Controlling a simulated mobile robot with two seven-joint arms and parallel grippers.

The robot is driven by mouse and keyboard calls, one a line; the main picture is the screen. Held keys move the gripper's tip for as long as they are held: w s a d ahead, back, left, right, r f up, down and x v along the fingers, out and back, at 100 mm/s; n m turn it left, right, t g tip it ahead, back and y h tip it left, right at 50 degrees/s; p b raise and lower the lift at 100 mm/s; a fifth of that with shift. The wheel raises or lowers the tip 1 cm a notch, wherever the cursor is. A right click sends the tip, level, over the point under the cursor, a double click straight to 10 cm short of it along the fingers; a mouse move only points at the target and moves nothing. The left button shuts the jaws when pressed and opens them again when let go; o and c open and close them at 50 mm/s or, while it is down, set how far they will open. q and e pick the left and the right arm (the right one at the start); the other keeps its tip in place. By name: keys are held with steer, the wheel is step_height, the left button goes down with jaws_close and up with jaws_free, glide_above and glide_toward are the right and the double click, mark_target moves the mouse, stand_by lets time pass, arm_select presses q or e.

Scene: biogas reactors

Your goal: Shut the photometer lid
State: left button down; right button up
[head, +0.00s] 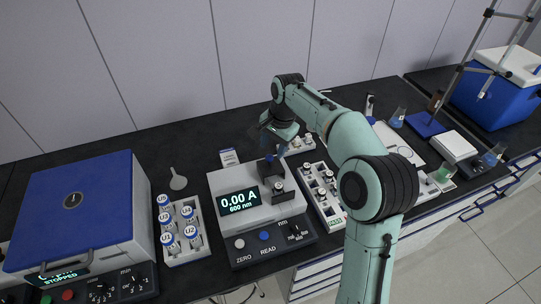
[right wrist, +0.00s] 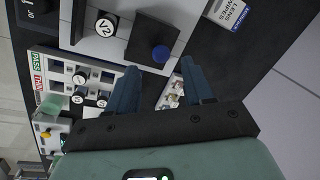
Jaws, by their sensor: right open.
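The photometer (head: 215,183) is a white box whose display reads 0.00 A, 600 nm. Its dark lid (head: 264,169) with a blue knob is off the sample well, so a vial marked V2 (head: 279,187) stands uncovered in front of it. In the right wrist view the dark lid (right wrist: 140,37) with its blue knob (right wrist: 160,54) lies beside the V2 vial (right wrist: 106,25). My right gripper (right wrist: 161,66) is open and empty, its fingertips on either side of the knob's line and apparently short of it. It also shows behind the lid in the head view (head: 265,140). My left gripper is not visible.
A white vial rack (head: 184,257) stands left of the photometer and another rack (head: 331,213) stands right of it, under my right arm. A blue-lidded machine (head: 70,200) is at the far left. A lens wipes box (head: 229,157) lies behind the photometer.

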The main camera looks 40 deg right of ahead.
mark_target(270, 156)
steer(key=shift+w+a+f, duration=0.1)
steer(key=shift+w+f, duration=0.15)
steer(key=shift+f, duration=0.9)
steer(key=shift+w+f, duration=0.25)
steer(key=shift+f, duration=0.85)
jaws_close()
